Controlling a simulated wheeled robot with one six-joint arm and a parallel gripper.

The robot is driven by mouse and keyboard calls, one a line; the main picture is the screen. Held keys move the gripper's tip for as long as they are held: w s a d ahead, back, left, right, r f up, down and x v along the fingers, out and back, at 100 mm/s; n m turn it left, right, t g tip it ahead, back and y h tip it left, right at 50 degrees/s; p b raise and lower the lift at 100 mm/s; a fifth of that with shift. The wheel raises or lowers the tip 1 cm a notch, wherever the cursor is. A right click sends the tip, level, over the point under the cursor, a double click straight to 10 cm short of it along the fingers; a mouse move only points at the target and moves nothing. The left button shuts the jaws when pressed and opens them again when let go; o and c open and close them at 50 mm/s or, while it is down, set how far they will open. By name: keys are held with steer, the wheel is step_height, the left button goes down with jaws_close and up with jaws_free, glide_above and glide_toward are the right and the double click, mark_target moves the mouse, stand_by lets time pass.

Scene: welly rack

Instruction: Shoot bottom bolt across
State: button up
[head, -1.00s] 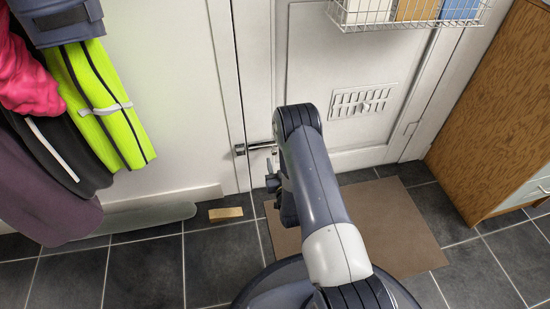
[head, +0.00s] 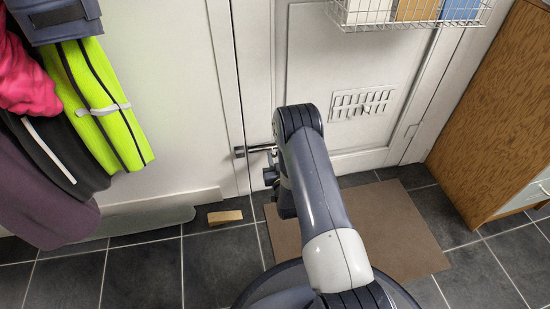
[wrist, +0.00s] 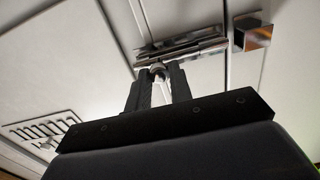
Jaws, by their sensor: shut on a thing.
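The bottom bolt (wrist: 190,48) is a shiny metal slide bolt low on the white door, and it also shows in the head view (head: 262,148). Its small round knob (wrist: 157,69) sits between the dark fingers of my gripper (wrist: 159,76), which is shut on it. In the head view my gripper (head: 271,177) is partly hidden by my arm. The keeper (wrist: 253,36) is a square metal box on the frame, left of the bolt in the head view (head: 239,152).
A vent grille (head: 362,104) and a wire basket (head: 405,14) are on the door. A brown mat (head: 400,225) lies below. A wooden wedge (head: 225,216) lies on the tiles. Coats (head: 95,105) hang at left, and a wooden cabinet (head: 495,110) stands at right.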

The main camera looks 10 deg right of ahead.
mark_target(262, 150)
jaws_close()
steer(key=shift+a, duration=1.95)
steer(key=o, duration=0.7)
jaws_free()
steer(key=shift+a, duration=0.1)
steer(key=s+p, duration=0.3)
steer(key=s, duration=0.8)
